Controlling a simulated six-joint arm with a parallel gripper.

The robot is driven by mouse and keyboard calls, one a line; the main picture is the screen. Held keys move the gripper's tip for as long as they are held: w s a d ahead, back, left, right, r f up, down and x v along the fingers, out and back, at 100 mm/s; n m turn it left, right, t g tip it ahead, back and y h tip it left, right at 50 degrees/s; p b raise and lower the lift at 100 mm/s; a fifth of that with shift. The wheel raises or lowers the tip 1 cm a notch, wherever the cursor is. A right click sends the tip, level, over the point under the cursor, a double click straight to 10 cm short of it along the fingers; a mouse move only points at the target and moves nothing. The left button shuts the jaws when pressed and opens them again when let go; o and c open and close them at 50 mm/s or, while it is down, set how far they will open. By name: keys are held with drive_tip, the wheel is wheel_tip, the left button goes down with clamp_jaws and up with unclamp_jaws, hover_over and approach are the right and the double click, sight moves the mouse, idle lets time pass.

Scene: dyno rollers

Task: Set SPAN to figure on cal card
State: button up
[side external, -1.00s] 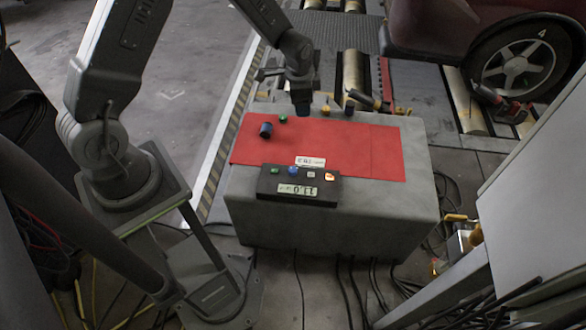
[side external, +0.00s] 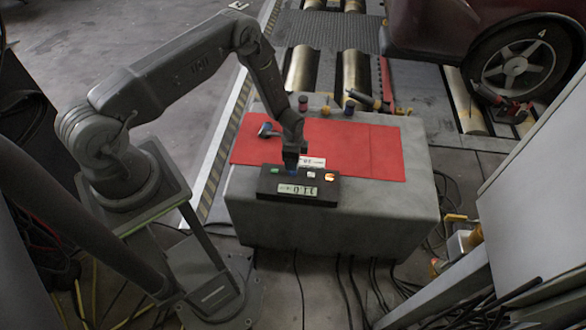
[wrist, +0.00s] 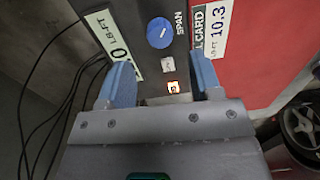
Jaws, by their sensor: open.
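The dark box (side external: 266,188) stands on the front of the grey bench, with a display (side external: 298,190) reading upside down about 11.0. In the wrist view the display (wrist: 118,50) shows partly, ending in .0. The blue round SPAN knob (wrist: 160,33) has a white pointer mark. The cal card (wrist: 215,25) beside the box reads 10.3 LB-FT; it also shows in the side view (side external: 315,162). My gripper (side external: 291,166) is over the box, pointing down, and hides the knob there. In the wrist view my gripper (wrist: 160,72) is open and empty, its blue fingers apart, short of the knob.
A white button (wrist: 167,64) and a lit orange button (wrist: 173,87) sit in line with the knob. A green button (side external: 275,170) is at the box's other end. A red mat (side external: 375,150) lies behind, with small spools (side external: 303,103) near the bench's far edge.

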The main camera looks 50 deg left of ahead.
sight(297, 190)
drive_tip(key=shift+a+f, duration=0.1)
drive_tip(key=shift+f, duration=3)
drive_tip(key=c, duration=0.9)
drive_tip(key=shift+c, duration=0.2)
drive_tip(key=shift+w+n, duration=0.1)
drive_tip(key=shift+n, duration=0.3)
drive_tip(key=n, duration=0.5)
drive_tip(key=shift+n, duration=0.3)
drive_tip(key=n, duration=0.7)
drive_tip(key=shift+w, duration=0.1)
